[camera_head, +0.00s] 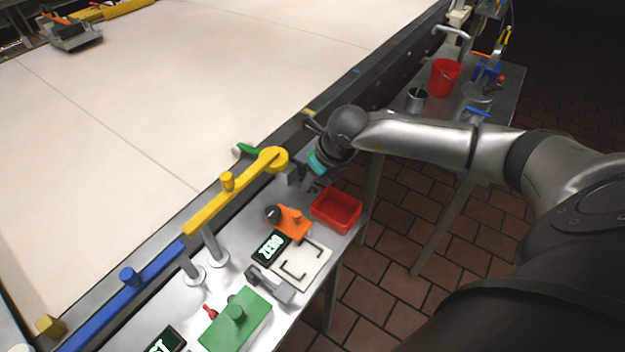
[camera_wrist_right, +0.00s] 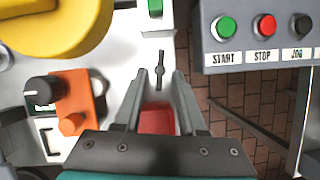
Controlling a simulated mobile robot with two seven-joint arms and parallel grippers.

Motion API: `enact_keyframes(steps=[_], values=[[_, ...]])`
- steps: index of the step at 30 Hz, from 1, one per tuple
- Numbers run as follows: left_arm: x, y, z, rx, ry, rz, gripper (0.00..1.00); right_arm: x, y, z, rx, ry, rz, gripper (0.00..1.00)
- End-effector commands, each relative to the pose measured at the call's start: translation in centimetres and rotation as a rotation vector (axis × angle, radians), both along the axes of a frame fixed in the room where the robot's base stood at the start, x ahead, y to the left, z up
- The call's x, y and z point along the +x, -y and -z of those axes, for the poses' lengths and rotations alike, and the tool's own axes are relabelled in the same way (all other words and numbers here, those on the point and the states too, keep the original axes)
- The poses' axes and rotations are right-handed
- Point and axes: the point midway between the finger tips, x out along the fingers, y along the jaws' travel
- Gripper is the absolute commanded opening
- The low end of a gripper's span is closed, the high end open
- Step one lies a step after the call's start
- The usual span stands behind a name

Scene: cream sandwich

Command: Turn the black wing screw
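The black wing screw (camera_wrist_right: 160,69) shows in the right wrist view as a small, thin dark piece, its long side running up the picture, on a pale plate. My right gripper (camera_wrist_right: 159,82) is open, with its two grey fingers apart and nothing held between them. The screw shows just beyond the fingertips, about midway between them; I cannot tell whether they touch it. In the head view my right gripper (camera_head: 312,178) is small and partly hidden by its wrist, at the table's edge beyond the red bin. I cannot make out the screw there. My left gripper is not in view.
A grey panel (camera_wrist_right: 260,62) with START, STOP and JOG buttons is at right in the wrist view. A yellow bar (camera_head: 215,206) runs left of the gripper. A red bin (camera_head: 337,210) and an orange block (camera_head: 293,221) with a black knob stand nearby.

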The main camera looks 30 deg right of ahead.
Motion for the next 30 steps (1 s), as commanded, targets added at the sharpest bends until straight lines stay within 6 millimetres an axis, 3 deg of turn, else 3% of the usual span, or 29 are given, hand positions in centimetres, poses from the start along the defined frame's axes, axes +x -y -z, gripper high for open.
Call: enact_keyframes(steps=[11,21,30], values=[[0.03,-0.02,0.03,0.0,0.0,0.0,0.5,0.19,-0.07,0.38,0.0,0.001,0.0,0.39],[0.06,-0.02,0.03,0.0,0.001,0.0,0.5,0.17,-0.05,0.36,0.0,0.001,0.0,0.01],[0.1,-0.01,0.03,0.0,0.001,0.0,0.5,0.17,-0.05,0.36,0.0,0.0,0.0,0.0]])
